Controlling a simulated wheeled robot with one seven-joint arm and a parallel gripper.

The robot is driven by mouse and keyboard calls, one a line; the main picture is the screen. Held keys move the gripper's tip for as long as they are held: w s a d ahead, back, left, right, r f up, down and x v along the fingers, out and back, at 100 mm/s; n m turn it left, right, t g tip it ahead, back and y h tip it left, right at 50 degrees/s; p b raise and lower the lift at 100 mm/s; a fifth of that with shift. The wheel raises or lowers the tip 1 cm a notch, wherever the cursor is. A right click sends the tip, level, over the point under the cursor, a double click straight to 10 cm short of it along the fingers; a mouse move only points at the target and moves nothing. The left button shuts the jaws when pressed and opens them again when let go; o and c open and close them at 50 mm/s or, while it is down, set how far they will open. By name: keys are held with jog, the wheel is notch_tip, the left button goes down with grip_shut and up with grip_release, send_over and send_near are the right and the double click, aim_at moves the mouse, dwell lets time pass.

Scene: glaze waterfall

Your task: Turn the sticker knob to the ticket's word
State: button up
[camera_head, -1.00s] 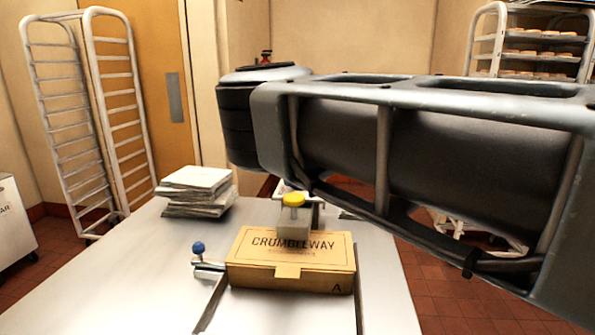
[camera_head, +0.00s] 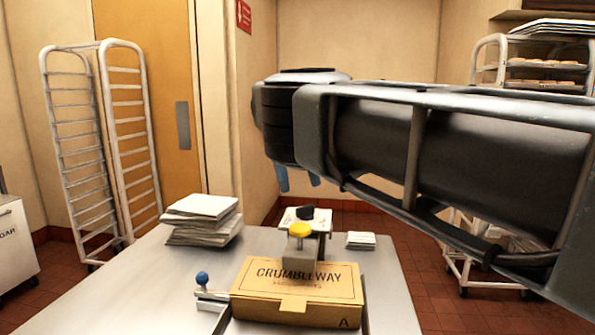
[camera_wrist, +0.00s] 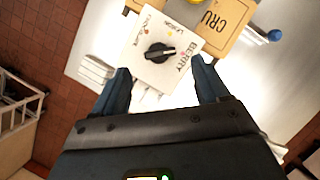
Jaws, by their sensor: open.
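A black sticker knob (camera_wrist: 160,53) sits on a white panel; it also shows behind the yellow-topped post in the head view (camera_head: 306,213). The panel (camera_wrist: 140,75) bears several small words around the knob; BERRY reads at its right and a word like LEMON at the top. The knob's ridge runs roughly left to right, its right end toward BERRY; which end points is unclear. My gripper (camera_wrist: 160,70) is open, its blue fingers to either side of the knob in the wrist view, apparently apart from it. In the head view its blue fingertips (camera_head: 298,181) hang above the table. I cannot make out a ticket.
A CRUMBLEWAY box (camera_head: 297,292) lies at the front of the table (camera_head: 150,290). A yellow-topped post (camera_head: 300,231) and a blue ball knob (camera_head: 202,278) stand close by. A paper stack (camera_head: 202,220) is at left, a smaller one (camera_head: 361,240) at right. Racks stand behind.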

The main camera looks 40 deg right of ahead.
jog(key=shift+p+v, duration=0.45)
jog(key=shift+v, duration=0.8)
